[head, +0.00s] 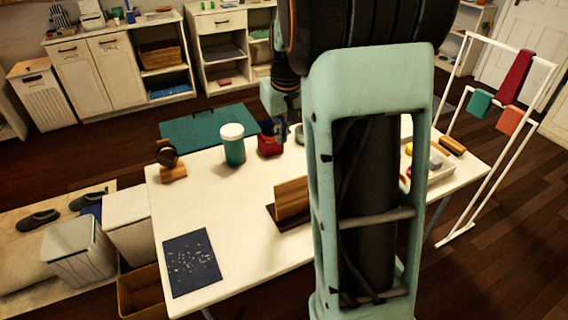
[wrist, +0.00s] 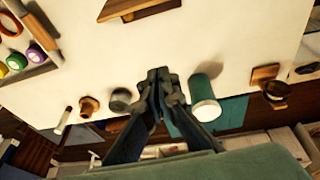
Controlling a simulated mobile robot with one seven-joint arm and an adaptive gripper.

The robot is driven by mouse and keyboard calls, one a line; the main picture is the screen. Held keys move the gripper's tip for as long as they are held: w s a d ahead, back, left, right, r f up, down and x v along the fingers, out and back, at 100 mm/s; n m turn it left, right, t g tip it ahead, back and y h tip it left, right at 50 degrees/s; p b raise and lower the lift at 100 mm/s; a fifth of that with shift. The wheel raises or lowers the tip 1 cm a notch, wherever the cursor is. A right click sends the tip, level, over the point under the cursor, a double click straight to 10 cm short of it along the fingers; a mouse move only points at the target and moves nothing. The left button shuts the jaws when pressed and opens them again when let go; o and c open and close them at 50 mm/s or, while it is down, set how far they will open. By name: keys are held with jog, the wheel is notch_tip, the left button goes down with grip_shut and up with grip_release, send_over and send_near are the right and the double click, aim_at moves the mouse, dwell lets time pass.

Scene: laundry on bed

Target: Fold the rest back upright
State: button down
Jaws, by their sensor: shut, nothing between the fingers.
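The wooden rest (head: 292,197) is on the white table, left of my arm's column. Its light brown panel stands up from a dark flat base (head: 283,216), and its right end is hidden behind my column. In the wrist view part of the rest (wrist: 138,8) shows at the top edge, cut off by the frame. My gripper (head: 272,132) is at the table's far side, over a dark red container (head: 270,147) and well apart from the rest. In the wrist view my gripper's fingers (wrist: 163,84) are together with nothing between them.
A green canister with a white lid (head: 233,147) stands left of my gripper. A watch on a wooden stand (head: 170,162) is at the far left, a dark blue sheet (head: 191,262) at the near left. A tray of small items (head: 430,172) is at the right. The table's left middle is clear.

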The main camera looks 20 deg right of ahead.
aim_at(295, 181)
jog(key=s+d+f+g, duration=0.1)
jog(key=s+f, duration=0.3)
jog(key=f, duration=0.6)
jog(key=shift+d+y, duration=0.2)
jog(key=shift+y, duration=0.2)
jog(key=shift+s+b, duration=0.45)
jog(key=shift+s, duration=0.15)
jog(key=shift+s+r+b, duration=0.1)
jog(key=shift+s+b, duration=0.2)
jog(key=shift+s, duration=0.3)
